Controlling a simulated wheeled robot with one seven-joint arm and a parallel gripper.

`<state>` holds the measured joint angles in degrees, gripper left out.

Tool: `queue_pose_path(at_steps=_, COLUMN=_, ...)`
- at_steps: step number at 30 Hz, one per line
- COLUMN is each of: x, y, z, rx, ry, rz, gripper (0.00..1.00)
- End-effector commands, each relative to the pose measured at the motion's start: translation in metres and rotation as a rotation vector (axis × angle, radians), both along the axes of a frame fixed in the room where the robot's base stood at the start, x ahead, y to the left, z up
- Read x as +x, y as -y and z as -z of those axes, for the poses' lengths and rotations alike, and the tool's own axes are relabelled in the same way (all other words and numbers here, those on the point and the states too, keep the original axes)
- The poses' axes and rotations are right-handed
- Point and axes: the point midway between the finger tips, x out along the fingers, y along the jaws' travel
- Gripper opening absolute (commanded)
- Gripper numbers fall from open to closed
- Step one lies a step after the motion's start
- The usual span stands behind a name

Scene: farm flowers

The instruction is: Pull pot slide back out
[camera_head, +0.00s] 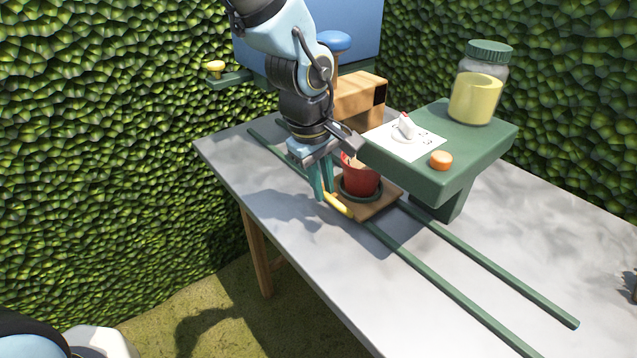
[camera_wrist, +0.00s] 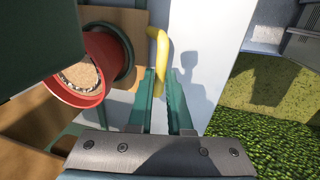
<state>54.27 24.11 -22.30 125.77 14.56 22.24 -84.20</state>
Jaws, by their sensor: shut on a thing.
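The pot slide is a wooden board (camera_head: 375,209) lying across two green rails (camera_head: 446,286) on the grey table. A red pot (camera_head: 360,180) stands on it in a dark green saucer. In the wrist view, the pot (camera_wrist: 84,78) shows soil inside. A yellow handle (camera_head: 338,204) sits on the slide's left edge. My gripper (camera_head: 325,197) points down at this handle, its green fingers shut on it. The handle (camera_wrist: 158,50) also shows at the fingertips in the wrist view. The slide's far part is partly hidden by my arm and the green shelf.
A green raised shelf (camera_head: 483,150) overhangs the rails to the right of the pot, with a jar (camera_head: 476,88), a white card and an orange knob (camera_head: 441,159). A wooden box (camera_head: 356,101) stands behind. The rails' near ends and nearby tabletop are clear.

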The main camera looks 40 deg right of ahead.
Motion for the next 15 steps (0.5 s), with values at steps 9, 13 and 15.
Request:
queue_pose_path(at_steps=9, x=0.0003, y=0.0003, z=-0.0003, rx=-0.001, ry=0.000, rz=0.000, gripper=0.43)
queue_pose_path(at_steps=13, x=0.0004, y=0.0002, z=-0.0001, rx=0.000, ry=0.000, rz=0.000, gripper=0.47)
queue_pose_path(at_steps=15, x=0.0005, y=0.0001, z=-0.0001, rx=0.000, ry=0.000, rz=0.000, gripper=0.47)
